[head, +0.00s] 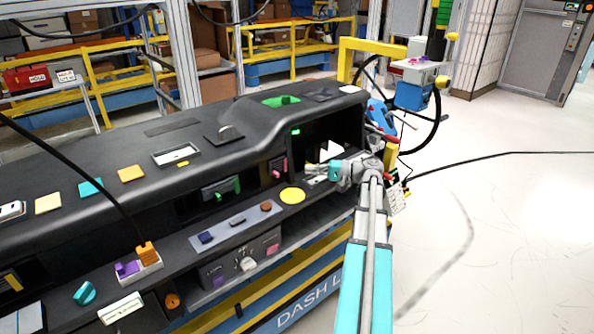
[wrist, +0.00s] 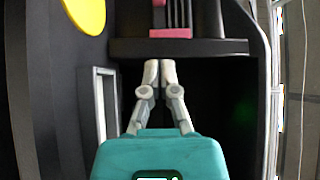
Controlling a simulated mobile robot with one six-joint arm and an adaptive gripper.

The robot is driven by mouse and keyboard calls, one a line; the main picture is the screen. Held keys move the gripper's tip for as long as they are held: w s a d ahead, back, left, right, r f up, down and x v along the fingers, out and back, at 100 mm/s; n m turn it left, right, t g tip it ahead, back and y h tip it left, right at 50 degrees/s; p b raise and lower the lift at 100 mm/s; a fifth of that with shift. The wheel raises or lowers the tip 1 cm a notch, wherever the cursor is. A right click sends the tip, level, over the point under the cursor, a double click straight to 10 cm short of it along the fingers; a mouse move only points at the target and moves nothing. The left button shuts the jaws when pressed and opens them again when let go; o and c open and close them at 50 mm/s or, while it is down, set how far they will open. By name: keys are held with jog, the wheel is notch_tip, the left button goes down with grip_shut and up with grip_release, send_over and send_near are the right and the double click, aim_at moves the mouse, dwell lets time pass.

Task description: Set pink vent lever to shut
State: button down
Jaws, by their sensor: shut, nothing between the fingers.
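The pink vent lever (head: 277,172) sits in a narrow dark vent on the dashboard front, left of the dark screen recess. In the wrist view the pink lever (wrist: 170,33) lies across the ends of grey slats, near the top. My gripper (head: 314,171) is at the recess, to the right of the vent in the head view. In the wrist view my gripper (wrist: 160,66) has its fingertips together and empty. They point toward the lever, with a dark ledge between, and do not touch it.
A yellow disc (head: 292,195) is on the panel below the vent; it also shows in the wrist view (wrist: 86,12). A green vent lever (head: 219,190) is further left. A steering wheel (head: 437,110) stands at the right. Open floor lies right of my arm.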

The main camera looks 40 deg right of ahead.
jog(key=shift+v, duration=2.6)
